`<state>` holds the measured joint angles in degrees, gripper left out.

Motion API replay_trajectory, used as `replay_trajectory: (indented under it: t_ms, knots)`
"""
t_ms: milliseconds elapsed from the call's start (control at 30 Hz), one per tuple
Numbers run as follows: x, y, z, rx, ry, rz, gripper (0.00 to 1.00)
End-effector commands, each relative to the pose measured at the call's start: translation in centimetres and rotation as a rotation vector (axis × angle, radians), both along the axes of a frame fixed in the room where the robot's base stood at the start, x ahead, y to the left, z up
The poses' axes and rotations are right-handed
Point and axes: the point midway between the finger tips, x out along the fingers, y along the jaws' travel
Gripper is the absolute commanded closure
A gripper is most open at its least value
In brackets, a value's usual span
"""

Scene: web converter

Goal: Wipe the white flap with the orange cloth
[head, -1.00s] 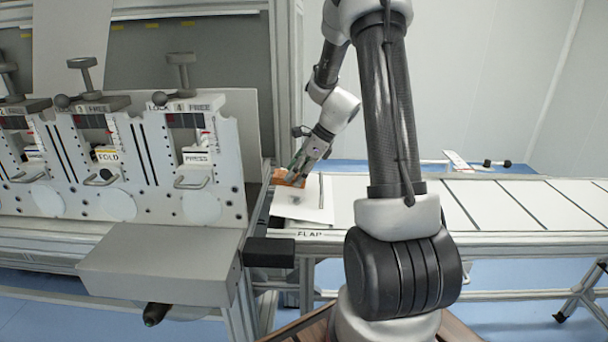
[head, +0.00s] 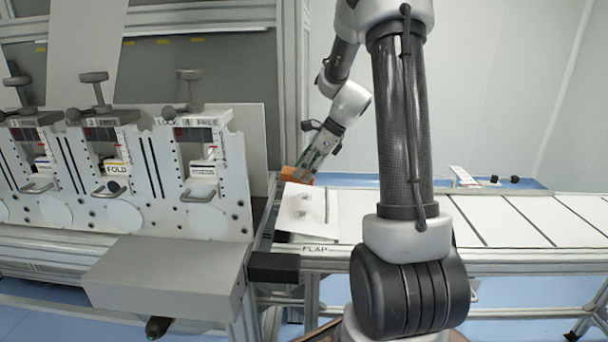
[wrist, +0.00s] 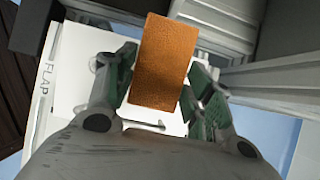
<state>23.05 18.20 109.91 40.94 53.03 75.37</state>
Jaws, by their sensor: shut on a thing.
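The white flap (head: 318,224) is a pale sheet on the line beside the machine, above the FLAP label. Grey smudges (head: 302,214) mark its surface. My gripper (head: 304,170) is at the flap's far edge, tilted down to the left, and shut on the orange cloth (head: 290,174). In the wrist view the cloth (wrist: 163,62) is an orange block between the green fingers of my gripper (wrist: 155,90). The flap (wrist: 75,72) lies beneath, partly hidden by the cloth and gripper. I cannot tell whether the cloth touches it.
A conveyor with white panels (head: 520,220) runs right.

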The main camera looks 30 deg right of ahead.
Motion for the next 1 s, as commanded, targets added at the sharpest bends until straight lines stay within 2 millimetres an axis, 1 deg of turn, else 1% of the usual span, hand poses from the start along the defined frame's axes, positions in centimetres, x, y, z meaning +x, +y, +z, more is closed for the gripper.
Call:
replay_trajectory:
  t_ms: [267,367,533,633,1000]
  knots:
    - [0.0,0.0,0.2,0.0,-0.001,-0.001,0.86]
    - [0.0,-0.1,0.8,0.0,-0.002,-0.001,0.86]
    - [-0.2,-0.4,2.4,-0.002,-0.003,-0.001,0.86]
    - [-0.3,-0.4,2.9,0.0,-0.001,-0.001,0.86]
    - [-0.3,-0.4,2.9,0.0,0.0,0.0,0.86]
